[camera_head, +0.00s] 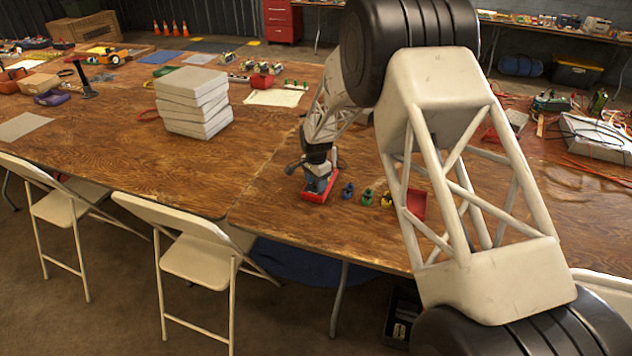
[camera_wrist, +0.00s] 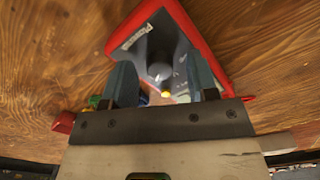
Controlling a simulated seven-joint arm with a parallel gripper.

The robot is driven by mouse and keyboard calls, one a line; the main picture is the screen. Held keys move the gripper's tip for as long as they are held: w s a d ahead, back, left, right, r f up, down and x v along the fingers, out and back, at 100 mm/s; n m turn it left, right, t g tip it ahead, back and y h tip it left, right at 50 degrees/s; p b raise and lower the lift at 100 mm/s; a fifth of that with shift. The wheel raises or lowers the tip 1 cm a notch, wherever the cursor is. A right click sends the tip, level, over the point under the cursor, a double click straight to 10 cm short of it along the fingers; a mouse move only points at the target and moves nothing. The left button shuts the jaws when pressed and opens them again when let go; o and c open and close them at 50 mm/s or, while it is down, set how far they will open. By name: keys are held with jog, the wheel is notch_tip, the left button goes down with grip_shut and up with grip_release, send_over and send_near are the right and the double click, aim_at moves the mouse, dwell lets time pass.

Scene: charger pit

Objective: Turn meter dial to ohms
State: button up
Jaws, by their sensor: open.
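The meter (camera_head: 312,196) lies on the wooden table with its red casing showing under my gripper in the head view. In the wrist view the meter (camera_wrist: 207,38) has a red rim and a dark grey face with a pale label. Its grey round dial (camera_wrist: 159,72) sits between my two fingers. My gripper (camera_wrist: 160,64) is open, with one blue-grey finger on each side of the dial and visible gaps. I cannot tell how far the fingertips are above the face. The dial markings are too small to read, and the meter's lower part is hidden by my gripper.
Small blue, green and yellow clips (camera_head: 367,197) stand right of the meter, with a red bin (camera_head: 418,204) beyond, partly behind my arm. A stack of pale boxes (camera_head: 193,102) stands on the left table. Bare wood lies left of the meter. Folding chairs (camera_head: 195,255) stand in front.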

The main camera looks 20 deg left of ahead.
jog(key=shift+r, duration=0.15)
jog(key=shift+r, duration=3.75)
jog(key=shift+d+r, duration=0.2)
jog(key=shift+r, duration=0.05)
jog(key=s+d+r+n, duration=0.1)
jog(key=s+d+r, duration=0.5)
jog(key=d+r, duration=0.3)
jog(key=s+d+r+n+t, duration=0.1)
jog(key=s+d+r, duration=0.5)
jog(key=d, duration=0.5)
jog(key=s+d+r+n, duration=0.1)
jog(key=s+d+r, duration=0.4)
jog(key=d+r, duration=0.45)
jog(key=s+d+n, duration=0.1)
jog(key=s+d, duration=0.5)
jog(key=s, duration=0.4)
jog(key=s+d+n+t, duration=0.1)
jog(key=s+d, duration=0.5)
jog(key=s, duration=0.5)
jog(key=s+d+n, duration=0.1)
jog(key=s+d, duration=0.6)
jog(key=s, duration=0.4)
jog(key=shift+r+t, duration=0.3)
